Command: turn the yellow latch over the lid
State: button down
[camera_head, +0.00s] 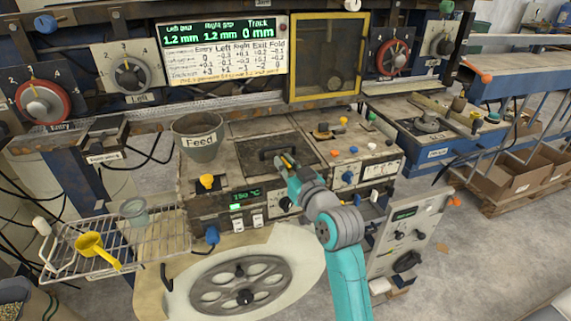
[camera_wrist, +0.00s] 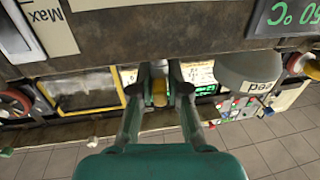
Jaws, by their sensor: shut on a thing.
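The dark lid (camera_head: 262,142) is a flat plate with a black handle, lying on top of the machine in the head view. My gripper (camera_head: 286,163) reaches in from the lower right, with its fingertips at the lid's front part near the handle. In the wrist view my gripper (camera_wrist: 160,88) is shut on a small yellow piece, the yellow latch (camera_wrist: 159,93), which sits between the fingertips. In the head view the fingers hide most of the latch, so its exact angle over the lid cannot be told.
A grey Feed hopper (camera_head: 199,144) stands left of the lid. A yellow knob (camera_head: 206,182) sits on the machine's front left. Small knobs (camera_head: 343,121) and switches cover the panel at right. A wire rack (camera_head: 120,247) holds a yellow scoop (camera_head: 90,245) and a cup (camera_head: 134,211).

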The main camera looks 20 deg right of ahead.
jog(key=shift+f+m+h, duration=0.1)
jog(key=shift+m+h, duration=0.8)
jog(key=shift+h, duration=0.5)
jog(key=c, duration=1.2)
grip_release()
jog(key=s, duration=1.2)
jog(key=shift+a, duration=0.1)
